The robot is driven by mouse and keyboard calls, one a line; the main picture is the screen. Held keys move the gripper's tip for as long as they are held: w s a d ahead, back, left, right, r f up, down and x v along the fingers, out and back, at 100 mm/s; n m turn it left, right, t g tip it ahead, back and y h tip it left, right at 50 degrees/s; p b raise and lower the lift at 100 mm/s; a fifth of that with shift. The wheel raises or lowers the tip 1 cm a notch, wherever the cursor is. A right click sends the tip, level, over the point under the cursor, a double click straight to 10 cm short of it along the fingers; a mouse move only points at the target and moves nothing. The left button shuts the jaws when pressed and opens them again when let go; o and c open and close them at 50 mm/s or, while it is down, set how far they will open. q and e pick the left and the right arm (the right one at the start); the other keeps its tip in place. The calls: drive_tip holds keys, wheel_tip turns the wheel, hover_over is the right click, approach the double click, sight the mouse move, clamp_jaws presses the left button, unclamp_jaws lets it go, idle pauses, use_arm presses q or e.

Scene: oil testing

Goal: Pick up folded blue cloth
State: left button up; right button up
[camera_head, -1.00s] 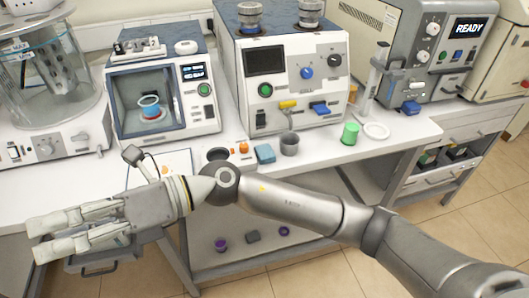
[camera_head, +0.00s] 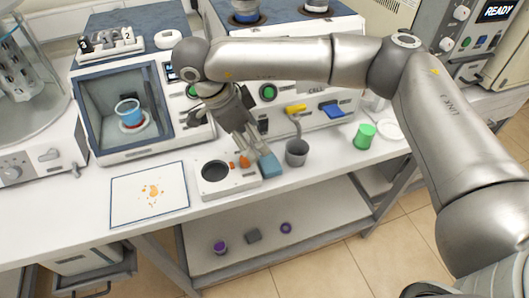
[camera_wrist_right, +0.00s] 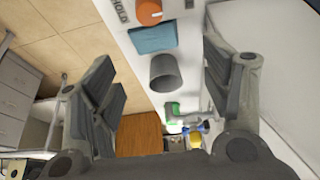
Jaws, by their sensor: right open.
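The folded blue cloth (camera_head: 271,166) is a small blue block-like pad on the white bench, at the right end of a low white unit with an orange knob (camera_head: 244,161). My right gripper (camera_head: 254,150) points down beside the cloth, its fingers partly overlapping the unit and the cloth's edge in the head view. In the right wrist view, the cloth (camera_wrist_right: 153,38) shows between and beyond the spread fingers of the right gripper (camera_wrist_right: 159,60). The gripper is open and empty. Whether a finger touches the cloth I cannot tell. My left gripper is not in view.
A grey cup (camera_head: 297,152) stands just right of the cloth, and a green cup (camera_head: 364,136) farther right. A stained white sheet (camera_head: 150,193) lies left. Instruments line the back, including an open-fronted chamber (camera_head: 85,116). A lower shelf (camera_head: 320,215) holds small items.

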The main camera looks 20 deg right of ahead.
sight(269, 162)
drive_tip(key=f, duration=0.1)
drive_tip(key=d+f, duration=0.1)
drive_tip(key=s+f+p, duration=0.1)
drive_tip(key=shift+d+f, duration=0.35)
drive_tip(key=shift+f, duration=0.05)
drive_tip(key=shift+w+d+f, duration=0.1)
drive_tip(key=shift+d+f, duration=0.05)
drive_tip(key=shift+f, duration=0.1)
drive_tip(key=p+x, duration=0.2)
drive_tip(key=x, duration=0.2)
drive_tip(key=shift+f, duration=0.15)
drive_tip(key=shift+w+d+f, duration=0.1)
drive_tip(key=shift+f, duration=0.1)
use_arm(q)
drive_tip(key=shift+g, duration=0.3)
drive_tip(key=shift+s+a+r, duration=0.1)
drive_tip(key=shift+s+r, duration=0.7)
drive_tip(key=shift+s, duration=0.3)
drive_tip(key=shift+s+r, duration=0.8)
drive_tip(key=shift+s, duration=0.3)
use_arm(e)
drive_tip(key=c, duration=0.5)
